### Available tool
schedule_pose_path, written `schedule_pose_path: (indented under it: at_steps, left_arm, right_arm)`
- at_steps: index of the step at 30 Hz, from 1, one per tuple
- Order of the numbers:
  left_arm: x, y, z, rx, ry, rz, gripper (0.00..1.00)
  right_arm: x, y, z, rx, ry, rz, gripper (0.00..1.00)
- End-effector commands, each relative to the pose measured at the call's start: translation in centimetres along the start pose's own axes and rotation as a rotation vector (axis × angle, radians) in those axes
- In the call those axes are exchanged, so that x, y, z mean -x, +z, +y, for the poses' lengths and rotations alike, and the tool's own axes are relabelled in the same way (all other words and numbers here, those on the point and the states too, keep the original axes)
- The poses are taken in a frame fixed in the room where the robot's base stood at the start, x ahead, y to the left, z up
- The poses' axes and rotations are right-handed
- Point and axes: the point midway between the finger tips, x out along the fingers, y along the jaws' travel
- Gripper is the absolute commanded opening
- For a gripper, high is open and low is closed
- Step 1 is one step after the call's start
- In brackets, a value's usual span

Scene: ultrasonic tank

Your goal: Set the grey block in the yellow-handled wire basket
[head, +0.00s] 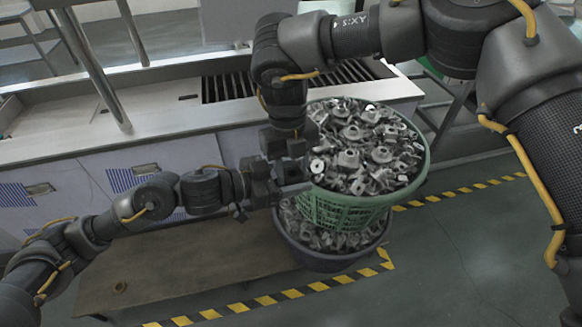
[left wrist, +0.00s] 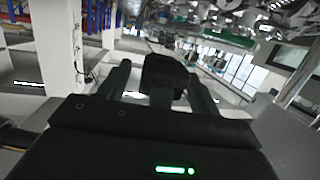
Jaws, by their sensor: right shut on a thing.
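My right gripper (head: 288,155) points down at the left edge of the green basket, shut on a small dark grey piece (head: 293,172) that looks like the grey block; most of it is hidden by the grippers. My left gripper (head: 272,188) reaches in from the left, close beside and below the right one. In the left wrist view its two fingers (left wrist: 160,92) stand apart. A dark shape (left wrist: 165,74) shows between them with gaps at its sides; I cannot tell what it is. I cannot make out a yellow-handled wire basket in either view.
A green plastic basket (head: 335,207) heaped with metal parts stands on a dark tub (head: 330,262) of similar parts. A brown low board (head: 190,270) lies at left. A steel counter (head: 160,122) with a dark grate (head: 235,88) runs behind. Yellow-black tape (head: 265,300) marks the floor.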

Motion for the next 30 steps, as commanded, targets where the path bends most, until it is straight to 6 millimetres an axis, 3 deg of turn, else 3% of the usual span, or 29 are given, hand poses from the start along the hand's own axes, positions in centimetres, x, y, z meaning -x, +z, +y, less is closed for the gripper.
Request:
schedule_pose_path:
  at_steps: [10, 22, 30]
  left_arm:
    - [1.1, 0.1, -0.1, 0.000, -0.001, -0.002, 0.63]
    - [9.0, 0.2, -0.1, -0.001, -0.002, -0.004, 0.63]
    - [11.8, 0.1, 0.0, 0.001, 0.000, -0.001, 0.63]
  right_arm:
    - [0.0, 0.0, 0.0, 0.000, 0.000, 0.000, 0.13]
    - [0.0, 0.0, 0.0, 0.000, 0.000, 0.000, 0.13]
    - [0.0, 0.0, 0.0, 0.000, 0.000, 0.000, 0.13]
